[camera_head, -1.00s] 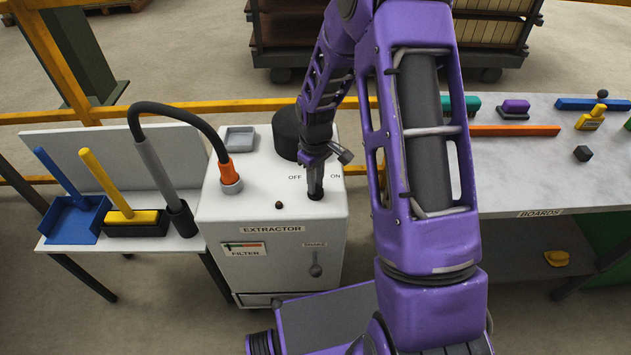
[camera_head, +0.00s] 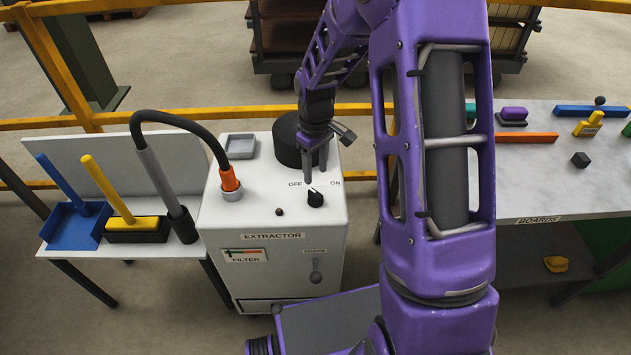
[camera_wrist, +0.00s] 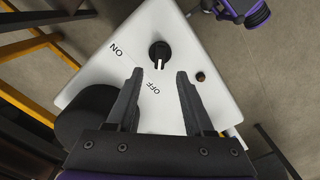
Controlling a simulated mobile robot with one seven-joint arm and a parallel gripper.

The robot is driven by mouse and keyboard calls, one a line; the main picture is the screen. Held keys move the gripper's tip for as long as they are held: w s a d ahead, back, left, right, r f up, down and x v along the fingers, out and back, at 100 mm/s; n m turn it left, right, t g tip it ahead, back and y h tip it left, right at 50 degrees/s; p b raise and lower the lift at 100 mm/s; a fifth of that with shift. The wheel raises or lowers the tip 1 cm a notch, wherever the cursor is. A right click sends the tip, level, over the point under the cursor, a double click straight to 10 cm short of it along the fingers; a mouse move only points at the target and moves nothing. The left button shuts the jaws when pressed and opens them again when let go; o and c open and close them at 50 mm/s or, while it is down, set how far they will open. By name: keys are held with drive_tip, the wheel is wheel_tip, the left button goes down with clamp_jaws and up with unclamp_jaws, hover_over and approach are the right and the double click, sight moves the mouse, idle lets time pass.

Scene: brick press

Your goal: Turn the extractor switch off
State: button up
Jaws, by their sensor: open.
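The extractor switch is a black round knob (camera_head: 315,199) on the white top of the extractor box (camera_head: 240,205). The knob (camera_wrist: 160,52) also shows in the wrist view. Its white pointer mark faces the OFF label (camera_wrist: 154,88), away from the ON label (camera_wrist: 116,50). My gripper (camera_head: 316,178) is open and empty, just above and behind the knob, apart from it. In the wrist view the two fingertips of my gripper (camera_wrist: 160,74) stand apart, with the knob beyond the gap between them.
An orange-collared hose (camera_head: 229,180) rises from the box top, left of the knob. A black cylinder (camera_head: 288,140) and a small grey tray (camera_head: 239,146) are behind. A small dark button (camera_head: 279,212) sits front left. A side table with brushes is left; a boards table is right.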

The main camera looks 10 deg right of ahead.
wheel_tip(320, 180, up, 10)
drive_tip(key=shift+p, duration=0.45)
